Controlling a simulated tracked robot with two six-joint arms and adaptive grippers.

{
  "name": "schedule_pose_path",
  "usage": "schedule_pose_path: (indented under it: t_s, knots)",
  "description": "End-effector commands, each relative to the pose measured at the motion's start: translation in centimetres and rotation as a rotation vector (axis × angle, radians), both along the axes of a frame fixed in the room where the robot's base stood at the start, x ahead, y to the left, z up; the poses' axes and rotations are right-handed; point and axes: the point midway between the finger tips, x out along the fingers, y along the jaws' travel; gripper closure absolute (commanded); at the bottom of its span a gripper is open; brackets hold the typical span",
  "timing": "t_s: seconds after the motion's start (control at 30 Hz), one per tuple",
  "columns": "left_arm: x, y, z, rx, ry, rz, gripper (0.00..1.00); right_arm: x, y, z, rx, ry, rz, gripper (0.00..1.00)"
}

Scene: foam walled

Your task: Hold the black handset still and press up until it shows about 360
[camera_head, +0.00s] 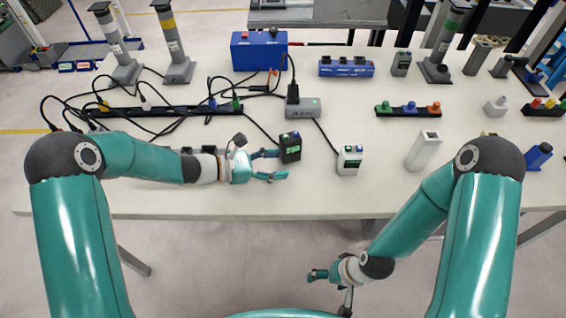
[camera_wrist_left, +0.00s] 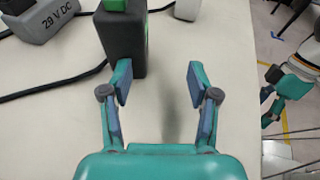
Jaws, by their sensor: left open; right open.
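The black handset (camera_head: 290,149) stands on the table with a green display, too small to read, and buttons on top. It also shows in the left wrist view (camera_wrist_left: 124,45), with a green button on its top. My left gripper (camera_head: 276,164) is open and empty just left of the handset. In the left wrist view its fingers (camera_wrist_left: 158,84) are apart; the handset lies ahead of the left finger, off-centre from the gap, and any contact is unclear. My right gripper (camera_head: 325,277) is open, low in front of the table edge, far from the handset.
A white handset (camera_head: 349,160) stands right of the black one, with a white upright block (camera_head: 423,151) beyond it. A grey power box (camera_head: 305,108) with a black plug sits behind. Cables and a black socket strip (camera_head: 160,111) fill the left.

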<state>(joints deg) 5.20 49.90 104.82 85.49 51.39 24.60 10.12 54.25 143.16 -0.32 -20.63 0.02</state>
Motion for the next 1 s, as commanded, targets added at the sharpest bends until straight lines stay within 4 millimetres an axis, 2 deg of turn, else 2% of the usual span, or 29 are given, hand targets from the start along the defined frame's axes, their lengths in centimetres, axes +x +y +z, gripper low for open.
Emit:
schedule_pose_path:
  t_s: [0.2,0.5,0.87,1.0]
  knots:
    - [0.29,-1.12,-0.43,0.001,0.001,-0.002,0.40,0.01,0.00,-0.70,0.000,0.000,0.000,0.17]
    - [0.33,-1.23,-0.36,0.001,0.002,-0.002,0.40,0.01,0.00,-0.67,0.000,0.000,0.000,0.17]
    - [0.34,-1.20,-0.36,0.000,0.001,-0.002,1.00,0.01,0.00,-0.67,0.000,0.000,0.000,0.17]
    - [0.34,-1.20,-0.35,0.000,0.001,-0.002,1.00,0.01,0.00,-0.67,0.000,0.000,0.000,0.17]
